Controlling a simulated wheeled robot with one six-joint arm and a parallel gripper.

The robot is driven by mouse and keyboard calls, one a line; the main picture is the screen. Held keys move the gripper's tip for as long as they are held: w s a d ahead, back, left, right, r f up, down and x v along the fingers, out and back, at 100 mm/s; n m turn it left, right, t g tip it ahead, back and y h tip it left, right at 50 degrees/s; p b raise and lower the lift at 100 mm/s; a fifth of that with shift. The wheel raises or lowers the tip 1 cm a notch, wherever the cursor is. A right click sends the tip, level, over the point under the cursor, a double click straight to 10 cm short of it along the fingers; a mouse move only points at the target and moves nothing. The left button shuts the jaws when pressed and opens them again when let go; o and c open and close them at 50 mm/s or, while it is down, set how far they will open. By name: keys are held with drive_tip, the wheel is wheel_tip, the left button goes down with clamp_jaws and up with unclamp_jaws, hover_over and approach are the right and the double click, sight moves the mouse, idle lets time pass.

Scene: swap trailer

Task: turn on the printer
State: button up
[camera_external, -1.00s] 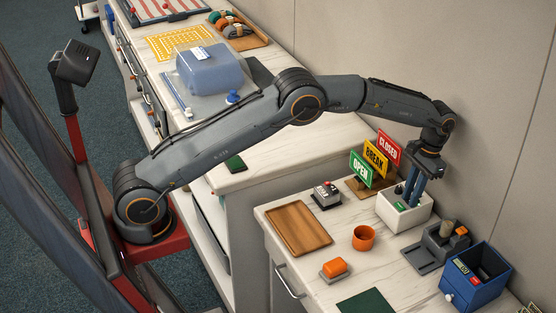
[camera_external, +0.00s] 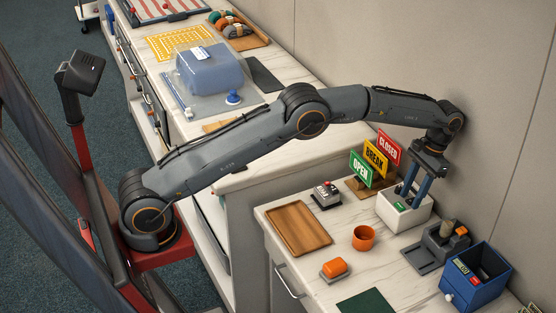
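A white box-shaped device (camera_external: 391,213), which looks like the printer, stands on the right-hand counter near the wall. A small green patch (camera_external: 403,206) shows on it; whether this is a switch or a label is too small to tell. My gripper (camera_external: 409,200) points down over the white device, close to its top. Its two dark blue fingers show a gap between them, with nothing seen held. The fingers hide part of the device's top, and I cannot tell whether they touch it.
OPEN, BREAK and CLOSED signs (camera_external: 375,159) stand just behind-left of the device. An orange cup (camera_external: 363,238), a wooden tray (camera_external: 298,228) and a small grey-topped device (camera_external: 326,196) lie left. A grey machine (camera_external: 437,247) and a blue box (camera_external: 476,277) stand at the right front.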

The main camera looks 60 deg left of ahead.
drive_tip(key=shift+r, duration=0.1)
drive_tip(key=shift+w+r, duration=0.2)
drive_tip(key=shift+r, duration=0.15)
wheel_tip(320, 180, up, 9)
drive_tip(key=b, duration=0.2)
drive_tip(key=shift+w, duration=0.25)
drive_tip(key=s+a+f+t, duration=0.1)
drive_tip(key=s+a+f, duration=0.2)
drive_tip(key=s, duration=1.1)
drive_tip(key=s+a+f+t, duration=0.1)
drive_tip(key=s+a+f, duration=0.2)
drive_tip(key=s, duration=1)
drive_tip(key=s+a+f+t+p, duration=0.1)
drive_tip(key=s+a+f, duration=0.3)
drive_tip(key=s, duration=1)
drive_tip(key=shift+s+a, duration=0.3)
drive_tip(key=shift+a, duration=0.7)
drive_tip(key=shift+f, duration=0.1)
